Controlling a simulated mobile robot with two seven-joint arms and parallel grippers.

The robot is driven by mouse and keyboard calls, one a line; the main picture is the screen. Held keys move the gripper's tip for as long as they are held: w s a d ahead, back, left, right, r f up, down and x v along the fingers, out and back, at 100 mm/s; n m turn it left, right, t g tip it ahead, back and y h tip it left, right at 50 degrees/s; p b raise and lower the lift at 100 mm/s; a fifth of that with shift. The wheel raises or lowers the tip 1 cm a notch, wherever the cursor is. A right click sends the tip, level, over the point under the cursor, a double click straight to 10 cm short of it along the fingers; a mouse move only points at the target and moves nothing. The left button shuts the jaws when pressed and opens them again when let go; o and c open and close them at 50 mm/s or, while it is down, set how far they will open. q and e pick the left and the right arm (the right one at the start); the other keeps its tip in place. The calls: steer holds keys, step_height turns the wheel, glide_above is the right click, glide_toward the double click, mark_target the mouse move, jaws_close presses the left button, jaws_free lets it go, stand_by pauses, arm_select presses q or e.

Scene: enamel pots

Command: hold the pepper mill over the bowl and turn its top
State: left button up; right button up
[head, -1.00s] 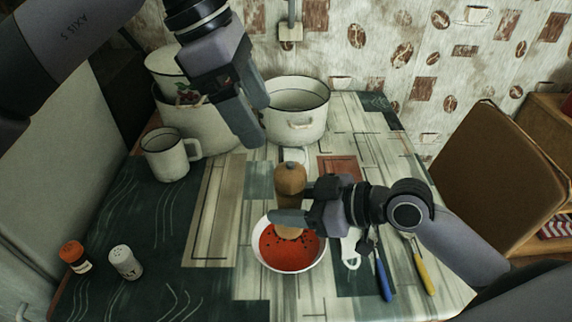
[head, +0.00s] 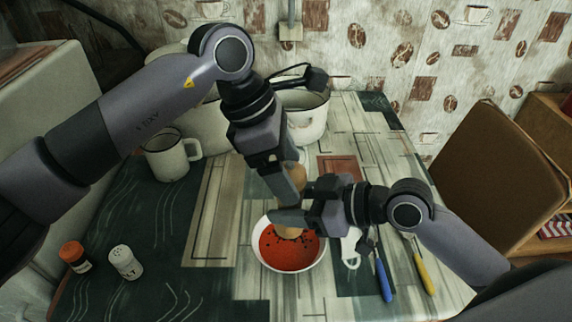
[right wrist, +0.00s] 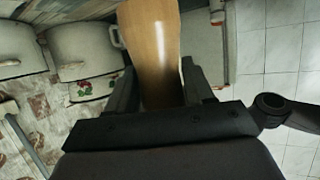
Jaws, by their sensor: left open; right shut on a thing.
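The wooden pepper mill (head: 288,232) stands upright over the bowl, its top mostly hidden behind my left gripper. My right gripper (head: 290,217) is shut on the mill's body from the right; the right wrist view shows the wooden body (right wrist: 155,50) between the fingers. The white bowl (head: 266,262) holds red soup with dark specks and sits on the table below the mill. My left gripper (head: 290,186) is open, pointing down at the mill's top from above; whether it touches cannot be told.
A white mug (head: 168,158) and enamel pots, one at the back (head: 308,122), stand behind. Blue-handled (head: 383,280) and yellow-handled (head: 425,275) utensils lie right of the bowl.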

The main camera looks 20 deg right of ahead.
arm_select(q)
steer(key=c, duration=1.1)
steer(key=shift+o, duration=0.2)
steer(key=shift+m, duration=0.4)
steer(key=m+g, duration=0.1)
steer(key=m, duration=0.2)
steer(key=shift+w+d+y, duration=0.1)
steer(key=shift+y, duration=0.3)
steer(key=shift+m+g+y, duration=0.4)
steer(key=shift+m+g, duration=0.3)
steer(key=shift+m, duration=1.2)
steer(key=o, duration=1.1)
steer(key=shift+c, duration=0.2)
